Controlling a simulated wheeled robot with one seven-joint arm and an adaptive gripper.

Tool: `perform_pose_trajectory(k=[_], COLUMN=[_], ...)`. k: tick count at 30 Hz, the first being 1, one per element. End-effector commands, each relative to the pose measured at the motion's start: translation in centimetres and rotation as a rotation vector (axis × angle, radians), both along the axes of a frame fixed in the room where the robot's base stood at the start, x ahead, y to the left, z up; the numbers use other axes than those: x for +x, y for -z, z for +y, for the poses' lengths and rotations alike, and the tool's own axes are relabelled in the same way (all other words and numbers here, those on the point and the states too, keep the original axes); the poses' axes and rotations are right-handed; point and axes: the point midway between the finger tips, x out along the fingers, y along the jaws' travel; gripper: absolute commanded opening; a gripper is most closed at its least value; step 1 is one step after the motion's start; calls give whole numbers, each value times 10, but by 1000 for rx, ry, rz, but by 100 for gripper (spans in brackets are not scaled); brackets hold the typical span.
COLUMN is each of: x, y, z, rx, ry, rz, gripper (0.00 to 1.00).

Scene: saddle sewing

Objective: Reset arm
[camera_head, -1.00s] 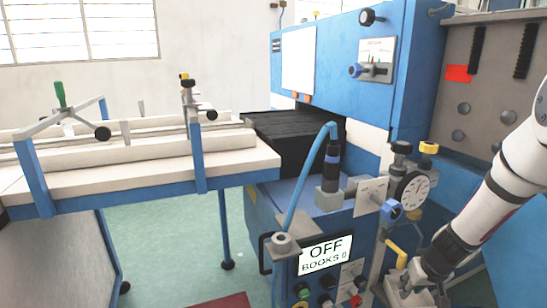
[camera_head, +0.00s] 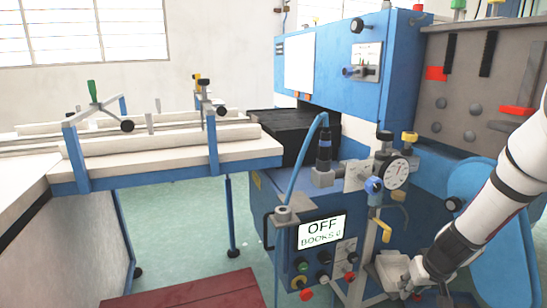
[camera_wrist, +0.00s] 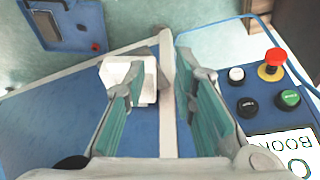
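My arm comes in from the right in the head view, and my gripper (camera_head: 400,280) is low beside the front of the blue sewing machine (camera_head: 345,70). In the wrist view my gripper (camera_wrist: 165,85) has its two fingers spread well apart. Nothing is clamped between them. A pale bar on a blue surface shows between the fingers, and a white block (camera_wrist: 148,72) shows beside the left finger. Whether they touch is hard to tell.
The machine's display (camera_head: 321,231) reads OFF and BOOKS 0. A red emergency button (camera_wrist: 273,60) and several other buttons lie right of my gripper. A white feed table (camera_head: 150,160) stands left.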

Motion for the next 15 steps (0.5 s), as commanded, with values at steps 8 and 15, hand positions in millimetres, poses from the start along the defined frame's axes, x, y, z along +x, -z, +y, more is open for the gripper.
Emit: perform_pose_trajectory(k=[8, 15], x=[-5, -22], y=[-36, -82], z=[28, 67], rx=[34, 82], ry=[-34, -79], rz=[-7, 4], gripper=[25, 25])
